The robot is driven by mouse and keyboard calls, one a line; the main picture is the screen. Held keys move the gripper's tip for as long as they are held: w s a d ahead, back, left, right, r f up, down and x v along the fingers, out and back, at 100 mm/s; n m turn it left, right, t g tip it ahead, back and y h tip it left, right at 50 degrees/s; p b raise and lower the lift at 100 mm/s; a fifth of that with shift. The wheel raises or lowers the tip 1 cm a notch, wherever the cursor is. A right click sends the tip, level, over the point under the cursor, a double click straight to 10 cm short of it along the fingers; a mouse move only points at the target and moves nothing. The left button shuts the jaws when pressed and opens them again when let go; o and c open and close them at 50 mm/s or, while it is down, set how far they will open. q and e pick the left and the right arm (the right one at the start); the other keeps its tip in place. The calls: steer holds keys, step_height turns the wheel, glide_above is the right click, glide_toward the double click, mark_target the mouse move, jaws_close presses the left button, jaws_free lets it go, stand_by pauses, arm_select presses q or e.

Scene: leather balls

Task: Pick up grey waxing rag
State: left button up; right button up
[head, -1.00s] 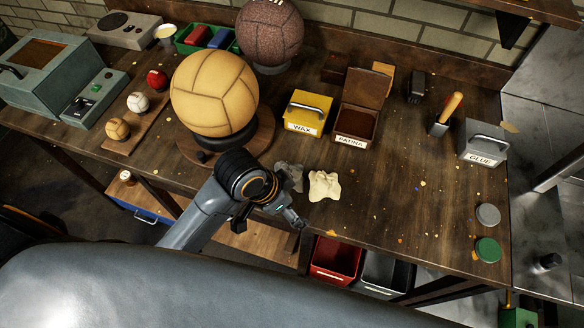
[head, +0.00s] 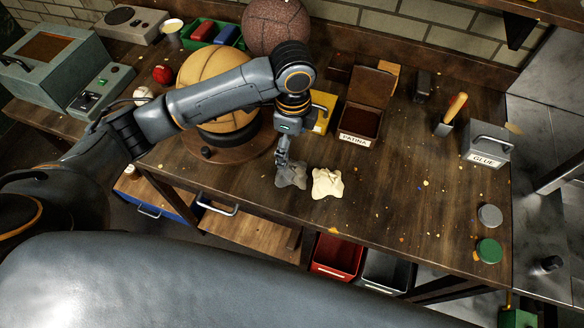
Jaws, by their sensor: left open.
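The grey waxing rag (head: 293,178) lies crumpled on the wooden workbench (head: 400,208), just left of a cream rag (head: 327,183). My left arm reaches in from the left, and my left gripper (head: 283,162) points down at the grey rag's upper left edge. The gripper is open. Whether its fingers touch the rag I cannot tell. My right gripper is not in view.
A large tan ball (head: 215,80) on a round stand is partly hidden behind my left arm. A yellow wax box (head: 322,110) and a patina box (head: 362,120) stand behind the rags. The bench right of the cream rag is mostly clear.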

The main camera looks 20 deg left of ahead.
mark_target(292, 164)
arm_select(q)
step_height(292, 164, down, 5)
steer(key=shift+f+p, duration=0.15)
steer(key=shift+p, duration=0.15)
steer(key=shift+f+p, duration=0.35)
steer(key=shift+f, duration=0.25)
step_height(292, 164, down, 4)
steer(key=shift+a+f+p, duration=0.1)
steer(key=shift+f+p, duration=0.1)
steer(key=shift+p, duration=0.4)
steer(key=shift+c, duration=0.5)
steer(key=c, duration=1.2)
